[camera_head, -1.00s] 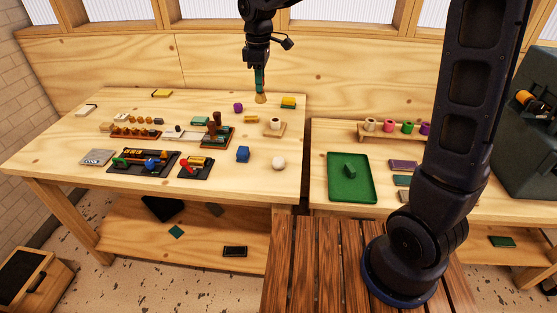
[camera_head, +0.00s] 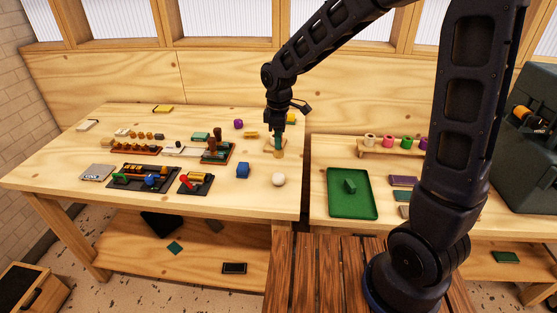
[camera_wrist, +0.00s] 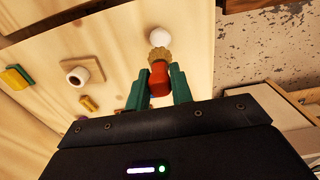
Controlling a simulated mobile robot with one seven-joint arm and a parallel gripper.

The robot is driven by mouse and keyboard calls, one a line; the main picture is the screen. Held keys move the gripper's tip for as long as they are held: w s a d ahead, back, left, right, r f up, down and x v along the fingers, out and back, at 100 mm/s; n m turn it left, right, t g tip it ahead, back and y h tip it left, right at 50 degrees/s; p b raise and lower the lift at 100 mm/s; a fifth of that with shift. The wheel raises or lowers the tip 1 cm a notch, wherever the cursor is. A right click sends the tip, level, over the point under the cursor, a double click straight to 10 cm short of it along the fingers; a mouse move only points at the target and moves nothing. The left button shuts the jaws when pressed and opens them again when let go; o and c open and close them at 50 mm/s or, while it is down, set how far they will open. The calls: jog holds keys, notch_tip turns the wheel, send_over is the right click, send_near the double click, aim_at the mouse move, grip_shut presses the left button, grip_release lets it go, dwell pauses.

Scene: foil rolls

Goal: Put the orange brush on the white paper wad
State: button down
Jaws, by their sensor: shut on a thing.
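My gripper (camera_head: 278,142) is shut on the orange brush (camera_wrist: 159,82), which shows between the green fingers in the wrist view. The brush's tan bristles point away from my palm, and in the head view its tan end (camera_head: 279,154) hangs below the fingers. The white paper wad (camera_head: 278,180) is a round white ball on the left table near its right front edge. In the wrist view the wad (camera_wrist: 164,36) lies just beyond the bristle tips, overlapped a little by them. A gap shows between brush and wad in the head view.
A wooden block with a white roll (camera_wrist: 77,76) stands close to my gripper, mostly hidden behind it in the head view. The table's right edge and a green tray (camera_head: 338,207) lie to the right.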

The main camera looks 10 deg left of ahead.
jog(key=shift+f, duration=4.2)
jog(key=c, duration=1.2)
grip_release()
jog(key=shift+f, duration=0.1)
jog(key=shift+c, duration=0.2)
notch_tip(320, 180, up, 12)
jog(key=shift+r, duration=0.15)
jog(key=d+r+m+t, duration=0.1)
jog(key=d+r+m, duration=0.3)
jog(key=d, duration=0.6)
jog(key=d+r+m+t, duration=0.1)
jog(key=d+r+m, duration=0.4)
jog(key=d, duration=0.6)
jog(key=s+d+r+m+t, duration=0.1)
jog(key=s+d+m+t, duration=0.1)
jog(key=s+d+m, duration=0.7)
jog(key=s+d, duration=0.1)
jog(key=d, duration=0.5)
jog(key=shift+s+d+r+t, duration=0.2)
jog(key=shift+r+t, duration=0.1)
